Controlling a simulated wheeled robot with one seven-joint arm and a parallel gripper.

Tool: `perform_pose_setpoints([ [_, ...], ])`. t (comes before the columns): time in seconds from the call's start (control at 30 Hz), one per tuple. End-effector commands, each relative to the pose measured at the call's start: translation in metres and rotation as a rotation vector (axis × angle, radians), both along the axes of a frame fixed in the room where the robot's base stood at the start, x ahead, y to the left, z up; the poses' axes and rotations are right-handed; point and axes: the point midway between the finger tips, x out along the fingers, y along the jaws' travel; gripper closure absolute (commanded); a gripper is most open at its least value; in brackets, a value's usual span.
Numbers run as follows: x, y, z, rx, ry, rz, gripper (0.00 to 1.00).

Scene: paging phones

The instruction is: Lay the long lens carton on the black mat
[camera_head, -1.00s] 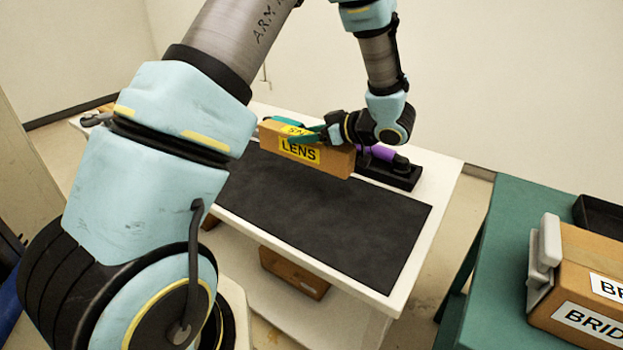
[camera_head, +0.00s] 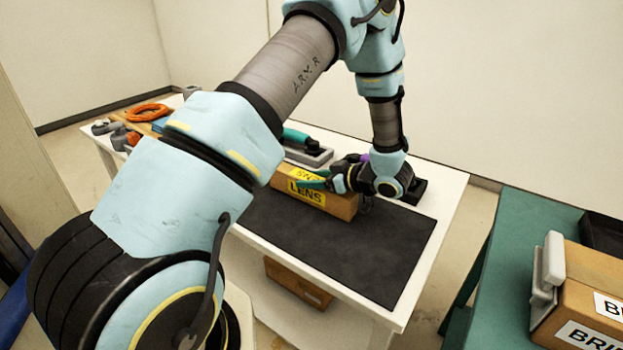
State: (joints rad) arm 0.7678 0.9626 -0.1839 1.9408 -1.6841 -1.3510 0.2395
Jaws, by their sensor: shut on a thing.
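The long lens carton (camera_head: 343,206) is a brown box with a yellow LENS label on its side and top. It is at the far edge of the black mat (camera_head: 340,250), low over or touching it; I cannot tell which. My gripper (camera_head: 318,182) is shut on the carton from above, its teal fingers across the top. The black mat lies flat on the white table (camera_head: 446,200). My gripper hides part of the carton's top and far side.
A dark holder (camera_head: 416,190) with a purple item stands behind my gripper. A teal-handled tool on a grey base (camera_head: 306,150) and an orange ring (camera_head: 149,112) lie farther left. A green table (camera_head: 505,255) at right holds a large box (camera_head: 585,300). The mat's near part is bare.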

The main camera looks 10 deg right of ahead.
Motion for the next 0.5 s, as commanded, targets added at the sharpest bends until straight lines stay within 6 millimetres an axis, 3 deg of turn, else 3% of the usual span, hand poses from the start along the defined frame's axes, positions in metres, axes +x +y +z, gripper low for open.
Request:
perform_pose_setpoints([
  [0.07, 0.0001, 0.0000, -0.0030, 0.001, -0.001, 0.000, 1.00],
  [0.1, -0.0001, 0.0000, -0.0022, 0.000, 0.000, 0.000, 0.41],
  [0.33, -0.0001, 0.0000, -0.0019, 0.000, 0.000, 0.000, 0.15],
  [0.5, -0.0001, 0.0001, -0.0018, 0.000, 0.000, 0.000, 0.15],
])
